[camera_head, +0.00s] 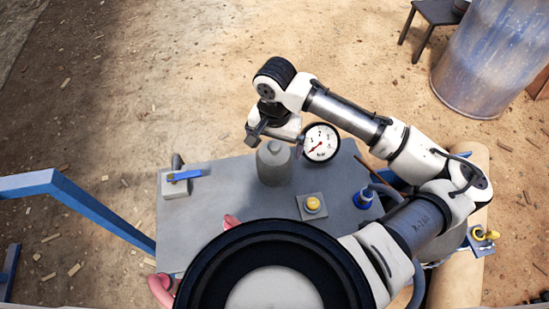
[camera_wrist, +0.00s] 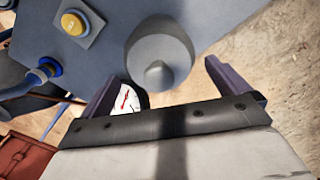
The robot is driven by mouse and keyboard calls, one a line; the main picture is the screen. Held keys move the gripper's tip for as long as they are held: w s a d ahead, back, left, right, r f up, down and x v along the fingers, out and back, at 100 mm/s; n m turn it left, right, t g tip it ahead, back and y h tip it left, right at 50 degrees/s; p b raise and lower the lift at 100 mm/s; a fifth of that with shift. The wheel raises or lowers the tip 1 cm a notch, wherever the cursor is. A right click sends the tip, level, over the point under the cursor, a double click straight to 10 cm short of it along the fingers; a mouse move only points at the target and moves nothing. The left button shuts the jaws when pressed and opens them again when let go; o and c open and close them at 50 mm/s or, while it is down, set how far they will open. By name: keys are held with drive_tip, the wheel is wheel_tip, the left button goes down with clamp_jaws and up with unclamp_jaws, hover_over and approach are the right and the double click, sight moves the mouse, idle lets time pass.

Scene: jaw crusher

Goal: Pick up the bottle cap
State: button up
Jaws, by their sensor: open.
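A grey bottle (camera_head: 273,168) stands upright on the grey table, below my gripper in the head view. Its cap (camera_head: 274,147) is the narrow grey top, close to my gripper (camera_head: 272,137). In the wrist view the bottle (camera_wrist: 158,46) is seen from above, and its pointed grey cap (camera_wrist: 158,76) lies between the two dark fingers of my gripper (camera_wrist: 168,82). The fingers are wide apart, with clear gaps on both sides of the cap. I see no contact with the cap; the exact height gap cannot be told.
A round gauge (camera_head: 321,142) is beside my gripper, partly behind the left finger in the wrist view. The grey table (camera_head: 225,200) carries a yellow button (camera_head: 313,204), a blue fitting (camera_head: 364,197) and a blue-handled valve (camera_head: 183,176). Blue rails (camera_head: 90,208) stand at left.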

wheel_tip(320, 180, down, 5)
drive_tip(key=shift+w, duration=0.1)
drive_tip(key=c, duration=1)
drive_tip(key=shift+o, duration=0.2)
drive_tip(key=shift+r, duration=0.15)
